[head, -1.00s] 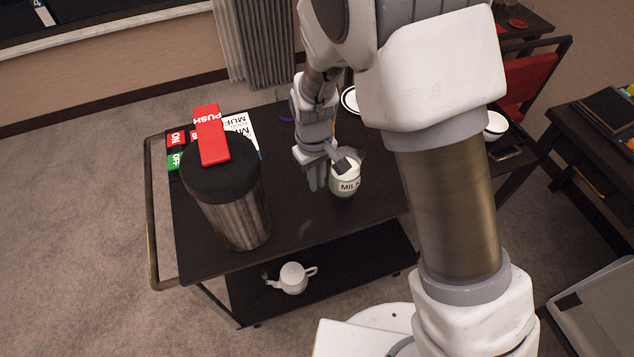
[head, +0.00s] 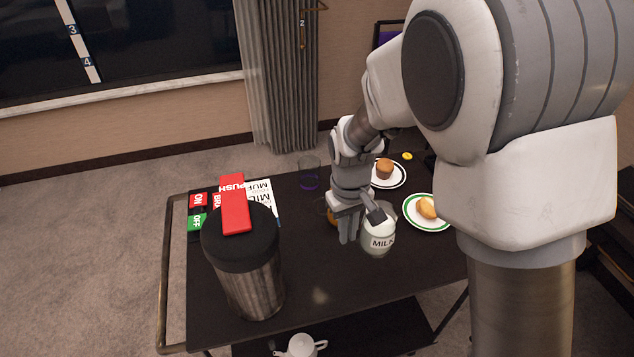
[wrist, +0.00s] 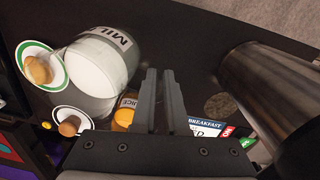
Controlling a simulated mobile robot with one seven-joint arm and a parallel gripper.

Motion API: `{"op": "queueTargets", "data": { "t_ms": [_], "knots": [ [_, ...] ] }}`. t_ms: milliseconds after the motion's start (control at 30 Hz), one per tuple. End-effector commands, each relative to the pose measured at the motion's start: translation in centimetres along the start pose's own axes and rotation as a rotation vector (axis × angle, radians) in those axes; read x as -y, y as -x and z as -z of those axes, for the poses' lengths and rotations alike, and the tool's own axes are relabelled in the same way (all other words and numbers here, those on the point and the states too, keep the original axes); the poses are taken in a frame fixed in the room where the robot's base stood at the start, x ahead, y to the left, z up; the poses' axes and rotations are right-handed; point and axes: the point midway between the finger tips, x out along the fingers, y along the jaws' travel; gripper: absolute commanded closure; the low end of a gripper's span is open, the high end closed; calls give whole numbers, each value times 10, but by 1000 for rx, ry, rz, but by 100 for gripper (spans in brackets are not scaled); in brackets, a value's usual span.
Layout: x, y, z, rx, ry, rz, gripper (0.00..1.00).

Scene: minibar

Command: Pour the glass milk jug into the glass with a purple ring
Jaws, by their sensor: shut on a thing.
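The glass milk jug (head: 380,239), with a white "MILK" label, is upright over the right part of the dark cart top. It also shows large at the left in the wrist view (wrist: 92,62). My gripper (head: 362,222) is at the jug's left side, shut on it; the exact grip, likely at the handle, is hard to see. In the wrist view my fingers (wrist: 163,88) lie close together beside the jug. I cannot tell whether the jug touches the cart. The glass with a purple ring (head: 309,174) stands upright at the cart's back edge, left of and behind my gripper.
A large metal canister (head: 252,285) with a red PUSH lever stands front left. Signs (head: 262,198) lie behind it. An orange juice container (wrist: 124,113) is near my gripper. Plates with a muffin (head: 385,168) and a pastry (head: 427,208) are right. A teapot (head: 300,346) is below.

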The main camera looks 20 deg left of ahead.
Motion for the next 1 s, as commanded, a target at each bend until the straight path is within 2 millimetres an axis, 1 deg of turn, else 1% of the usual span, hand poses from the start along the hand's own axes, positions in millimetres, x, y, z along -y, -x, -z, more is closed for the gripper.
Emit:
{"op": "queueTargets", "data": {
  "t_ms": [33, 267, 400, 500, 600, 700, 800, 1000],
  "knots": [
    [-13, 2, -3, 0, -38, -1, 100],
    [-75, 6, -24, 8, -236, -2, 100],
    [-116, 9, -44, 13, -375, -2, 100],
    [-141, 10, -59, 18, -467, -1, 100],
    [-161, 12, -74, 21, -544, -1, 100],
    [-177, 13, -86, 23, -607, -1, 100],
    [-186, 14, -94, 24, -648, 0, 100],
    [-193, 15, -100, 25, -678, 0, 100]
  ]
}}
